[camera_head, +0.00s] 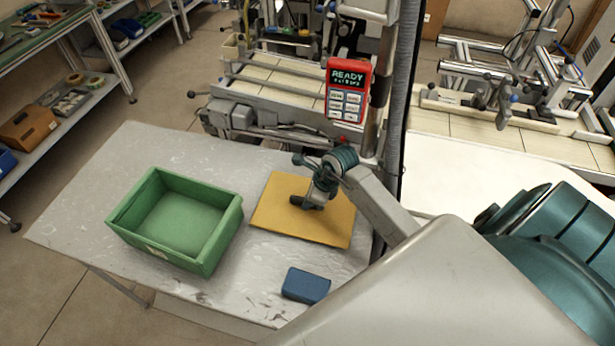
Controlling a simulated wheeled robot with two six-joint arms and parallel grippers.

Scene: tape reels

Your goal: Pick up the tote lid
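The tote lid, seemingly the flat yellow-orange board (334,227), lies on the grey table beside a green open tote (228,228). The tote looks empty. My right gripper (308,203) is over the middle of the board, pointing down, with its arm coming in from the right. Its fingertips are small and dark at the board's surface. I cannot tell whether they touch it or whether they are open or shut. The board looks flat on the table. My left gripper is not in view.
A blue block (306,285) lies near the front of the grey table (120,185). A red panel reading "READY" (348,90) stands on the machine behind the board. Shelves with bins and tools are at the far left. The table's left part is clear.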

